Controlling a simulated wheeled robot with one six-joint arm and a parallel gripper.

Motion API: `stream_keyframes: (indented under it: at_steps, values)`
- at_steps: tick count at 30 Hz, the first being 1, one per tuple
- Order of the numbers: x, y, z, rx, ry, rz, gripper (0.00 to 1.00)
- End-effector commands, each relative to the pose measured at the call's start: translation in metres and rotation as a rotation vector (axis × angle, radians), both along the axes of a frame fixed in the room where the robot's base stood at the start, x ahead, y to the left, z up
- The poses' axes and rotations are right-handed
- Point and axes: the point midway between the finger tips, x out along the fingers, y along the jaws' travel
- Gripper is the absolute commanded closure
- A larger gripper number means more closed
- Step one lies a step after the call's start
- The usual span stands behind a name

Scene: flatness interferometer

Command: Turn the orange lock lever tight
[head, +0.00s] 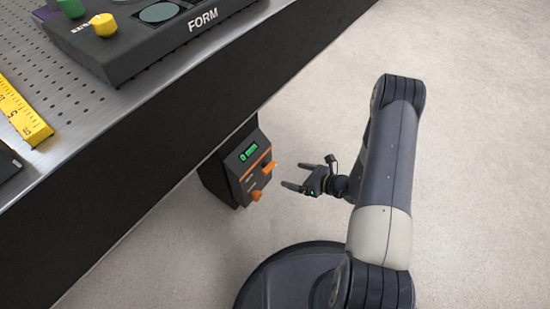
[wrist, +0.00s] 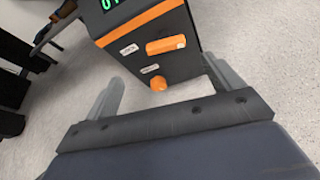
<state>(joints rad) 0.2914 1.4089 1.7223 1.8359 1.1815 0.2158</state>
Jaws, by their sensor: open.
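A dark control box (head: 239,166) with a green display hangs under the table edge. Its face carries an elongated orange lever (head: 269,166) and, lower down, a smaller orange knob (head: 257,196). In the wrist view the lever (wrist: 166,45) lies nearly level beside a small white label, and the knob (wrist: 158,83) is below it by a second label. The labels are too small to read surely. My gripper (head: 295,175) is open and empty, in front of the box and apart from it. In the wrist view its fingers (wrist: 163,68) spread to either side of the knob and lever.
Above the box is a perforated metal table (head: 75,105) with a thick black side. On it are a dark unit marked FORM (head: 150,45) with green and yellow knobs, and a yellow ruler (head: 22,108). The pale floor (head: 310,110) to the right is clear.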

Motion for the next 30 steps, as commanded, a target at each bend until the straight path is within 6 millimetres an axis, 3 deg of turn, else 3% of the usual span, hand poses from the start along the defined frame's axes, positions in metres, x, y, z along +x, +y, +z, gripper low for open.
stream_keyframes:
  at_steps: [8,21,30]
  values:
    - [0.010,0.011,-0.015,0.009,0.008,-0.022,0.13]
    - [0.048,0.070,-0.043,0.008,0.007,-0.021,0.13]
    - [0.056,0.081,-0.047,0.008,0.009,-0.024,0.13]
